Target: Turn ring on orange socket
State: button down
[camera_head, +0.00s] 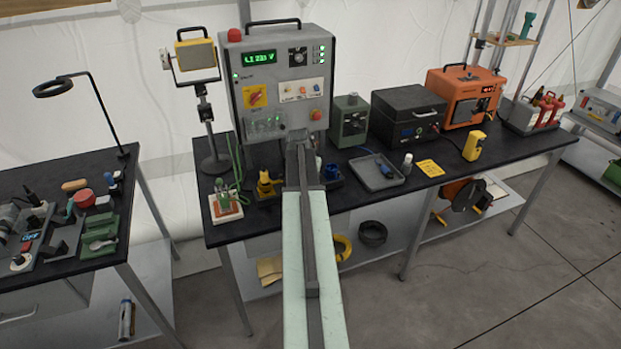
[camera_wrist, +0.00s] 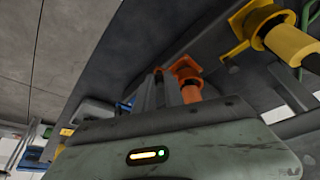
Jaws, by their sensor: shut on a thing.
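The orange socket (camera_wrist: 184,67) shows in the wrist view, just beyond my gripper's dark fingers. An orange plug with a ring (camera_wrist: 191,88) sits at it, partly hidden by the fingers. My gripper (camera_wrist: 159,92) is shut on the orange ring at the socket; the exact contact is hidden. In the head view my arm reaches to the bench in front of the grey power box (camera_head: 283,85) and covers the orange socket.
A yellow socket with a yellow plug (camera_wrist: 287,45) is at upper right in the wrist view. It also shows left of my arm in the head view (camera_head: 266,184). A blue socket (camera_head: 331,173) is right of my arm. A grey tray (camera_head: 376,181) lies farther right.

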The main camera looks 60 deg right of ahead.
jog(key=shift+w+a+m+g, duration=0.4)
jog(key=shift+a+m, duration=0.05)
jog(key=shift+m, duration=0.55)
jog(key=c, duration=1.4)
grip_release()
jog(key=shift+c, duration=0.2)
jog(key=p+v, duration=0.7)
jog(key=shift+a+r, duration=0.25)
jog(key=shift+r, duration=0.1)
